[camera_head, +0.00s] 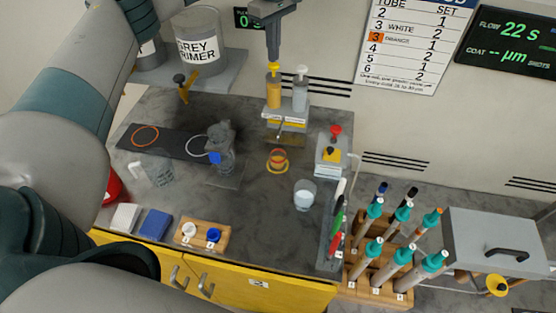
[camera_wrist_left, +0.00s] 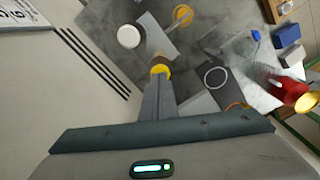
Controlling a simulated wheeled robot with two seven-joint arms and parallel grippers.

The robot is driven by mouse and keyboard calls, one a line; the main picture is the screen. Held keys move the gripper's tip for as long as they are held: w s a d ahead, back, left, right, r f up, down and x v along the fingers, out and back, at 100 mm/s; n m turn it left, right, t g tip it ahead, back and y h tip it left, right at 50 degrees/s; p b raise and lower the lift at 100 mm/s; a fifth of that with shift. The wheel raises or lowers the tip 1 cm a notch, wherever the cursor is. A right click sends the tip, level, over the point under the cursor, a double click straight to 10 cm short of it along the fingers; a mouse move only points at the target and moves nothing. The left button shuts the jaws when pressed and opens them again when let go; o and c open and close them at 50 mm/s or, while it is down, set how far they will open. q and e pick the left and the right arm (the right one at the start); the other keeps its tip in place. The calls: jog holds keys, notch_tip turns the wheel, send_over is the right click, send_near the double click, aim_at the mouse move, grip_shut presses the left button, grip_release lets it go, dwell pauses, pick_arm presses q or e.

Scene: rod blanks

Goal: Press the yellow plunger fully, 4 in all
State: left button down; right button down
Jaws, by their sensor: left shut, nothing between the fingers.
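The yellow plunger (camera_head: 273,67) tops an amber pump bottle (camera_head: 273,93) at the back of the bench. Beside it on the same stand (camera_head: 286,122) is a pale bottle (camera_head: 300,96) with a white plunger (camera_head: 301,70). My left gripper (camera_head: 273,56) points down, shut and empty, with its tips right over the yellow plunger. In the left wrist view the fingers (camera_wrist_left: 159,80) end at the yellow plunger (camera_wrist_left: 161,69), which they partly cover; contact is likely but I cannot be certain. The white plunger (camera_wrist_left: 128,37) stands clear beside them. My right gripper is not in view.
A red-knobbed device (camera_head: 332,150) is to the right. A grey primer can (camera_head: 200,38) stands at left. A rack of teal-collared rods (camera_head: 378,268) is front right.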

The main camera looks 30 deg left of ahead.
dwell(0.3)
pick_arm(q)
notch_tip(320, 180, up, 6)
jog(key=p, duration=0.3)
dwell(0.4)
jog(key=shift+s+f, duration=0.1)
dwell(0.5)
